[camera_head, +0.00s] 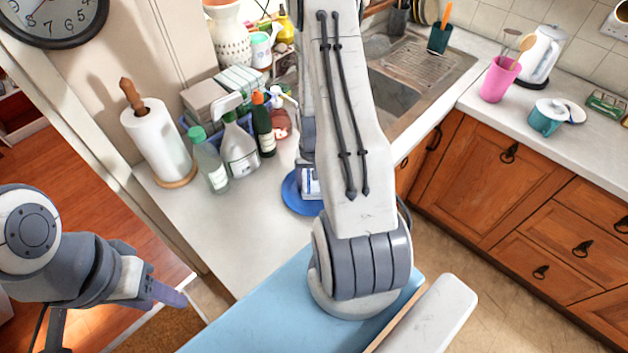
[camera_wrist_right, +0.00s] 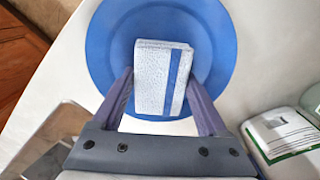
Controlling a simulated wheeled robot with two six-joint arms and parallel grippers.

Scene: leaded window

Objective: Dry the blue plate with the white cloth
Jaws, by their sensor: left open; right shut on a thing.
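The blue plate (camera_head: 291,193) lies on the white counter, partly hidden behind my right arm in the head view. It fills much of the right wrist view (camera_wrist_right: 112,45). The white cloth (camera_wrist_right: 152,75), folded into a block with a blue stripe, is between the fingers of my right gripper (camera_wrist_right: 160,85), which is shut on it. The cloth is over the middle of the plate; I cannot tell whether it touches. My left gripper (camera_head: 168,295) is open and empty at the lower left of the head view, away from the counter, its fingers seen nearly side-on.
A paper towel roll (camera_head: 157,140), a spray bottle (camera_head: 239,150) and a dark green bottle (camera_head: 263,125) stand left of the plate. The sink (camera_head: 395,95) is behind my right arm to the right. The counter in front of the bottles (camera_head: 215,225) is clear.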

